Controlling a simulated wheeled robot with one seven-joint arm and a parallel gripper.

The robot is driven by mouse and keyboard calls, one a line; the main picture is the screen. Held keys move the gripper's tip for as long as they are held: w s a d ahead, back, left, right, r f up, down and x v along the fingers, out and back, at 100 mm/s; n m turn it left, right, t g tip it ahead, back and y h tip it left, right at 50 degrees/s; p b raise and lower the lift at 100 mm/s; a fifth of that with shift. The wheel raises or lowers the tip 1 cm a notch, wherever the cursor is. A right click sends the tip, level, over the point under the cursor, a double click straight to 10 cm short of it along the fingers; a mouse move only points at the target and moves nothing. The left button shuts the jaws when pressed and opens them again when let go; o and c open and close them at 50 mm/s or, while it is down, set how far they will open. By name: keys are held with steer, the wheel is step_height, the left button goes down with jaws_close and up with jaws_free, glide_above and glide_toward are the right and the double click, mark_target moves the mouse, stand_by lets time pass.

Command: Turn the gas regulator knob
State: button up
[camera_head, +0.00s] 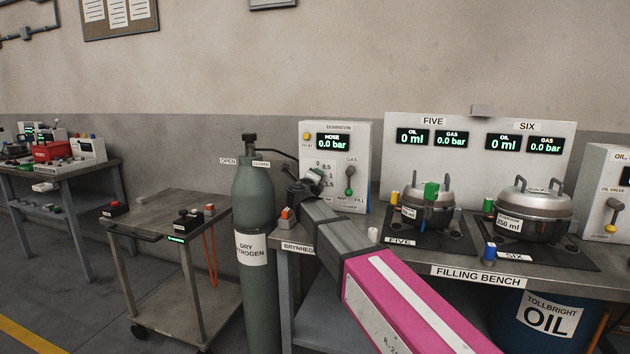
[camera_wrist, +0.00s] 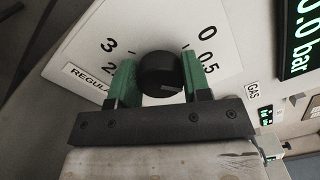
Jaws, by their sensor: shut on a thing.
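The gas regulator knob (camera_wrist: 161,74) is round and black, on a white dial plate (camera_wrist: 120,35) marked with numbers and a "REGULA..." label. In the wrist view my gripper (camera_wrist: 158,78) has its green fingers on both sides of the knob, shut on it. In the head view my gripper (camera_head: 312,182) reaches the front of the white gas panel (camera_head: 362,140), and it hides the knob there. The panel's display (camera_head: 333,142) reads "HOSE 0.0 bar". The wrist view shows part of the display (camera_wrist: 300,45) too.
A green gas cylinder (camera_head: 253,200) stands just left of the panel. A gas lever (camera_head: 349,180) is on the panel's right. Two pots (camera_head: 428,200) (camera_head: 534,208) stand on the filling bench (camera_head: 590,282). A cart (camera_head: 165,230) stands left of the cylinder.

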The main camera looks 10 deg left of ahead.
steer(key=shift+n, duration=1.2)
steer(key=o, duration=0.9)
steer(key=shift+o, duration=0.2)
steer(key=s, duration=1.1)
steer(key=shift+a+f, duration=0.2)
steer(key=shift+a, duration=0.15)
